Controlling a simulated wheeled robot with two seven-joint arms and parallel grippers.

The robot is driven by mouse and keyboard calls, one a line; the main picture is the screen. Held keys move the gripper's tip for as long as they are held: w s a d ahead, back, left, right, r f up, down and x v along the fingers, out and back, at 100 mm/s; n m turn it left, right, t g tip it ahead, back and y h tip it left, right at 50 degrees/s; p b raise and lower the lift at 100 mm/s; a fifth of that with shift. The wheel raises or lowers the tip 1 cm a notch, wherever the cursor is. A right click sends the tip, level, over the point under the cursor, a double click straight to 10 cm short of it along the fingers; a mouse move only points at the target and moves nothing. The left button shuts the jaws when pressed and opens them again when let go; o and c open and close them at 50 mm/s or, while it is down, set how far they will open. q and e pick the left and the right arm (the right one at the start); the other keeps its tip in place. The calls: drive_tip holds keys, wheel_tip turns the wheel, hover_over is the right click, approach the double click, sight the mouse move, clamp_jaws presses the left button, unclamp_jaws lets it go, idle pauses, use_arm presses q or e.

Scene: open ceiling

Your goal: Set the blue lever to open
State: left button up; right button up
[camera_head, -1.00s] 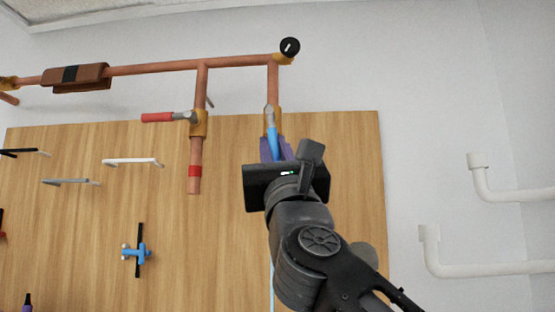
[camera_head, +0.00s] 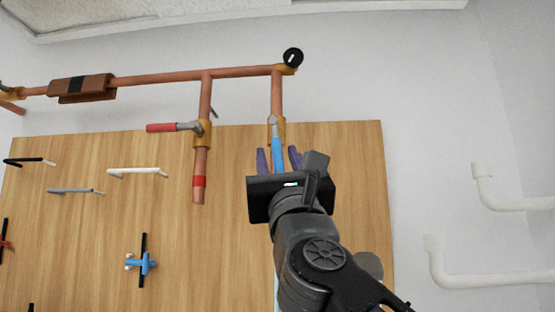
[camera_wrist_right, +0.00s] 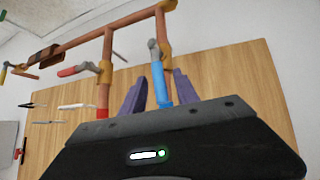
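The blue lever (camera_head: 277,153) hangs down from a brass valve (camera_head: 277,128) on the right-hand copper pipe, roughly in line with that pipe. My right gripper (camera_head: 279,156) is open, with its two purple fingers on either side of the blue lever. Gaps show between lever and fingers in the head view. In the right wrist view the blue lever (camera_wrist_right: 160,84) stands between the spread fingers (camera_wrist_right: 159,90). The lever's lower end is hidden behind the gripper body. My left gripper is not in view.
A red lever (camera_head: 174,127) points left from the valve on the neighbouring copper pipe (camera_head: 199,170). A black round knob (camera_head: 293,57) sits above the blue lever's pipe. Tools hang on the wooden board (camera_head: 220,250). White pipes (camera_head: 490,280) are on the right.

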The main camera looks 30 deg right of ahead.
sight(279, 163)
drive_tip(key=b+v, duration=0.2)
drive_tip(key=v, duration=0.4)
drive_tip(key=shift+s+f+b, duration=0.15)
drive_tip(key=shift+f+b, duration=0.05)
drive_tip(key=shift+b, duration=0.1)
drive_tip(key=shift+s+a+f, duration=0.15)
drive_tip(key=shift+s+f, duration=0.15)
drive_tip(key=shift+s, duration=0.05)
drive_tip(key=shift+c, duration=0.3)
